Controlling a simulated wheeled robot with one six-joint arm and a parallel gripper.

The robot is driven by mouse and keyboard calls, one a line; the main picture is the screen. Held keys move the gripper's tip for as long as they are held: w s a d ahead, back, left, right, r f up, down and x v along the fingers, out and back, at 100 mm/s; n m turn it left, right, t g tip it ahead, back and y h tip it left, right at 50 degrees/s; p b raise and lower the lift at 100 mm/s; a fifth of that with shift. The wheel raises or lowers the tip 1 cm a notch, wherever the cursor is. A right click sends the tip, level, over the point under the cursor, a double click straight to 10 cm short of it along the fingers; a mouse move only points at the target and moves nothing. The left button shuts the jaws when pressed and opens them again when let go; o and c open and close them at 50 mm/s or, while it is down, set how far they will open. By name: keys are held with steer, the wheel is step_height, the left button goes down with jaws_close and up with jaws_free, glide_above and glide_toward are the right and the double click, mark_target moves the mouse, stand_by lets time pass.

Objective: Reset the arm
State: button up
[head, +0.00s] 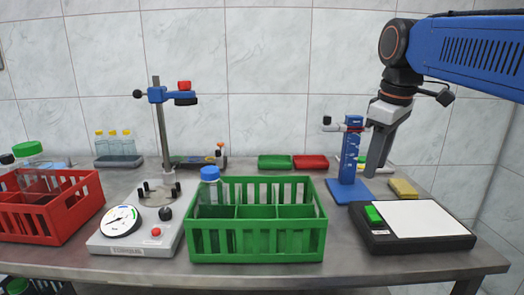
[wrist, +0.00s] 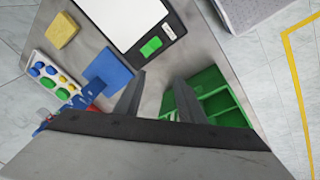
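My gripper (head: 374,168) hangs from the blue arm at the right of the head view, above the back right of the table, fingers pointing down. In that view the green crate (wrist: 207,95) lies to the right of the fingers and the stand's blue base (wrist: 108,72) to the left.
The green crate (head: 256,242) holds a blue-capped bottle (head: 209,190). A red crate (head: 45,217), a gauge device (head: 125,240) with a post, and a black-framed white pad (head: 420,218) share the table. A yellow sponge (head: 403,188) and green and red trays (head: 310,161) sit behind.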

steer(key=s+d+f+m+t, duration=0.1)
steer(key=s+f+m, duration=0.3)
steer(key=s+f, duration=0.5)
steer(key=s+d+f+m+t, duration=0.1)
steer(key=s+f+m, duration=0.3)
steer(key=f, duration=1.2)
steer(key=s, duration=0.4)
steer(key=shift+s+d+m+t, duration=0.3)
steer(key=shift+s+d, duration=0.05)
